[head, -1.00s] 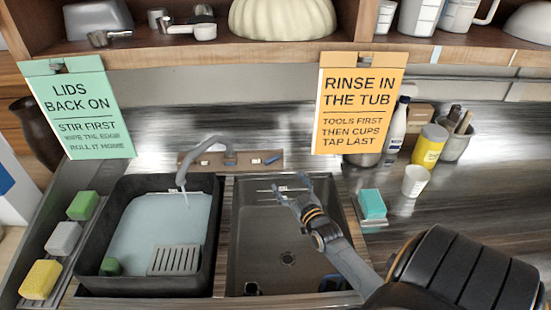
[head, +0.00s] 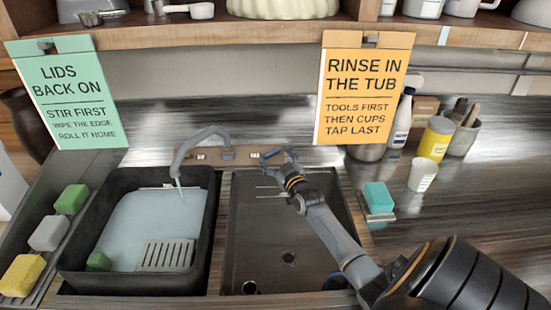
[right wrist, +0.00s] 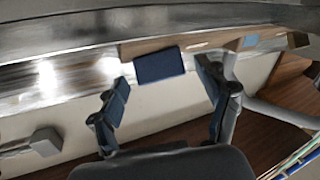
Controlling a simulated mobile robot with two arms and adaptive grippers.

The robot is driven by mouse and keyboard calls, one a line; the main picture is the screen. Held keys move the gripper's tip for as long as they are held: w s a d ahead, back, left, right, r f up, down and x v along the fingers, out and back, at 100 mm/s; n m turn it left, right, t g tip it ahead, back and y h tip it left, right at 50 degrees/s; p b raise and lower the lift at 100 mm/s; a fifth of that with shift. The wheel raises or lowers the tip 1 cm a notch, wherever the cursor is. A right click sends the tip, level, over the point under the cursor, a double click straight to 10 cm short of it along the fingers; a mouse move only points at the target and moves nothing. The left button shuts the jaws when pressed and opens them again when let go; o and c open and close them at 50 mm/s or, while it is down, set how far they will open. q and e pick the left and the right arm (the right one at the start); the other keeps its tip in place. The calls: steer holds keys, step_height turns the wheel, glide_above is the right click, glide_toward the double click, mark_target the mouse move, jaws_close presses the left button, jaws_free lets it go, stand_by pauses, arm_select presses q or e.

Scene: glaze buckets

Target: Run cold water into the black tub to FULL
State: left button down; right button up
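The black tub (head: 208,215) sits in the left basin and holds pale blue water (head: 140,222). The grey tap spout (head: 187,150) hangs over the tub's back, with a thin stream below it. The tap's wooden panel (head: 242,154) carries small levers, one with a blue end (head: 270,153). My right gripper (head: 280,156) is at that blue end, over the right basin's back edge. In the right wrist view the right gripper (right wrist: 165,95) is open, with the blue block (right wrist: 160,66) ahead between its fingers, apparently untouched. My left gripper is out of view.
A grey slotted rack (head: 166,255) and a green block (head: 98,261) are in the tub. Sponges (head: 48,232) line its left side. The right basin (head: 270,235) is mostly clear. An orange sign (head: 365,88) hangs above; a white cup (head: 422,175) stands right.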

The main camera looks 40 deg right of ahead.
steer(key=c, duration=1)
steer(key=shift+a+r+m+h+p, duration=0.1)
steer(key=shift+r+m+h+p, duration=0.05)
steer(key=shift+m+h+p, duration=0.3)
steer(key=shift+w+a+m+h+p, duration=0.1)
steer(key=shift+m+h+p, duration=0.55)
steer(key=shift+m, duration=0.2)
steer(key=shift+w+a+m+g+h+p, duration=0.15)
steer(key=shift+m+g+h+p, duration=0.2)
steer(key=shift+m+g+h, duration=1.15)
steer(key=shift+m+h, duration=0.6)
steer(key=shift+m, duration=0.3)
steer(key=shift+f, duration=0.2)
steer(key=o, duration=1.2)
